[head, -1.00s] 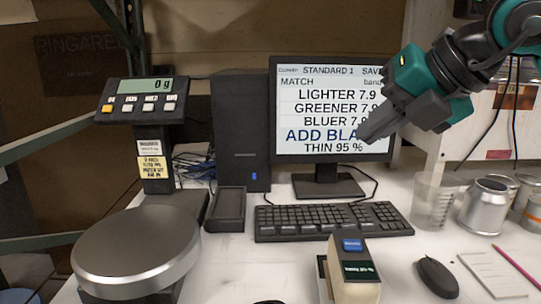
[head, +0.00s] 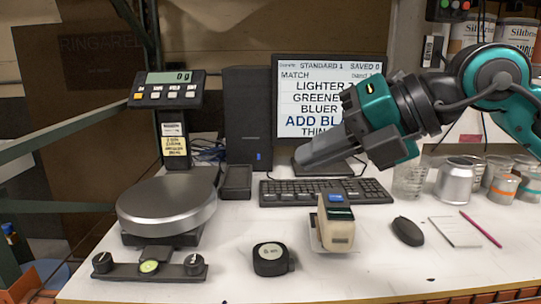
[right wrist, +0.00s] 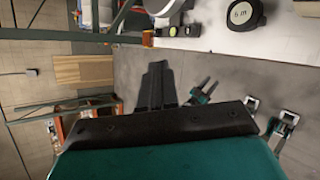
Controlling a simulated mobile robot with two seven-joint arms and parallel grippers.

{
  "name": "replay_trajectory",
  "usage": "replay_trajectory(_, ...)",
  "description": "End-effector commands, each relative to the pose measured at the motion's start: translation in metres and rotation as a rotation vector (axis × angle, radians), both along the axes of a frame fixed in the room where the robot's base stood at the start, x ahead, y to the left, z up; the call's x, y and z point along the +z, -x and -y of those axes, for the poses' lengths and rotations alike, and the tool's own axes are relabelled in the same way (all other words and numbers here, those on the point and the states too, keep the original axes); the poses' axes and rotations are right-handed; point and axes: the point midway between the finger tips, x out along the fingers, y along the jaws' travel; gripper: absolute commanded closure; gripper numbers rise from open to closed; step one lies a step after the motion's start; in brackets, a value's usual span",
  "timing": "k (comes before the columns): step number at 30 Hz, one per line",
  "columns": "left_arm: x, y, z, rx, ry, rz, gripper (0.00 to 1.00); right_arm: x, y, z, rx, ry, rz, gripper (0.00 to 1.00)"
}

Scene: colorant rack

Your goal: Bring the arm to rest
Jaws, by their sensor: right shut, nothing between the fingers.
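My right gripper (head: 306,157) reaches in from the right in the head view. Its dark fingers are shut with nothing between them. They point left and slightly down, in the air in front of the monitor (head: 300,75), hiding part of its lower screen. In the right wrist view the closed fingers (right wrist: 157,88) point away over grey floor, beside the bench edge. My left gripper does not show in the head view.
The bench (head: 370,265) carries a scale (head: 165,205), keyboard (head: 350,191), beige device (head: 337,228), tape measure (head: 270,259) and mouse (head: 407,231). A clear cup (head: 408,180) and metal cans (head: 455,182) stand under the right arm.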

Motion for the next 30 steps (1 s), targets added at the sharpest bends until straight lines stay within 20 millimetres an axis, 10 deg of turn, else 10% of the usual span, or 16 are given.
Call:
replay_trajectory(8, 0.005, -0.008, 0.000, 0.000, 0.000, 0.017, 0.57, 0.020, 0.052, -0.066, 0.250, -0.636, -0.129, 1.00)
replay_trajectory(17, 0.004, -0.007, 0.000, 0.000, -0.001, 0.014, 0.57, 0.041, 0.020, -0.016, -0.046, -1.441, -0.328, 1.00)
replay_trajectory(23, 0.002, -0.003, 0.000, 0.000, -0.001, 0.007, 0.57, -0.032, -0.027, 0.055, -0.590, -1.774, -0.502, 1.00)
replay_trajectory(30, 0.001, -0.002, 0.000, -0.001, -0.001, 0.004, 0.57, -0.197, -0.016, 0.123, -1.407, -1.779, -0.765, 1.00)
